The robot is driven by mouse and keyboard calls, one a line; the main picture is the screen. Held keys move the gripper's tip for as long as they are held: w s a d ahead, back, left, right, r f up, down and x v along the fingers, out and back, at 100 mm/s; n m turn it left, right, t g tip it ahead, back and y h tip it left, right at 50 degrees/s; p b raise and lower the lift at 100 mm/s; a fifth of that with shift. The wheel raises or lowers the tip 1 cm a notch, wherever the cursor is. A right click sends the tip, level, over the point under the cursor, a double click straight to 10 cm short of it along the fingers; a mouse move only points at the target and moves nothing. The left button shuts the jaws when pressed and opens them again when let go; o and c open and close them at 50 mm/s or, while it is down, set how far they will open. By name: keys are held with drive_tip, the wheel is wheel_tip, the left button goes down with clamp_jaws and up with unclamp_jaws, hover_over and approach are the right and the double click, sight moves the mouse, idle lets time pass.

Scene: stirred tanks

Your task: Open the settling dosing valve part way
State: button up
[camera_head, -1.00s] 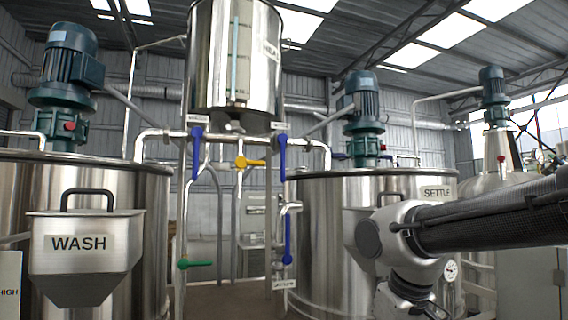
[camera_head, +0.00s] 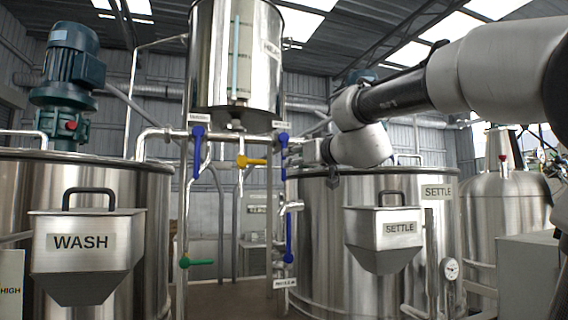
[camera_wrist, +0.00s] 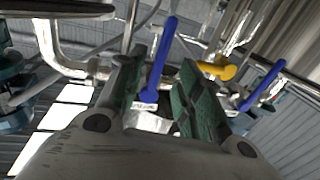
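The settling dosing valve's blue lever (camera_head: 283,157) hangs straight down from the pipe under the header tank, on the side nearer the SETTLE tank (camera_head: 330,235). My gripper (camera_head: 308,152) is just right of this lever in the head view, its fingers small and partly unclear there. In the wrist view, which is upside down, my gripper (camera_wrist: 163,66) is open. Its two green-padded fingers stand apart, with the blue lever (camera_wrist: 158,62) showing between them. I cannot tell whether either finger touches it.
A yellow lever (camera_head: 250,161) and another blue lever (camera_head: 197,152) sit left on the same pipework. A lower blue lever (camera_head: 289,240) and a green lever (camera_head: 197,262) are below. The SETTLE hopper (camera_head: 385,240) and WASH hopper (camera_head: 85,255) stand in front.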

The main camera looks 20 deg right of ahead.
drive_tip(key=w, duration=0.4)
drive_tip(key=w+a, duration=0.1)
drive_tip(key=w, duration=0.2)
drive_tip(key=shift+f, duration=0.1)
clamp_jaws()
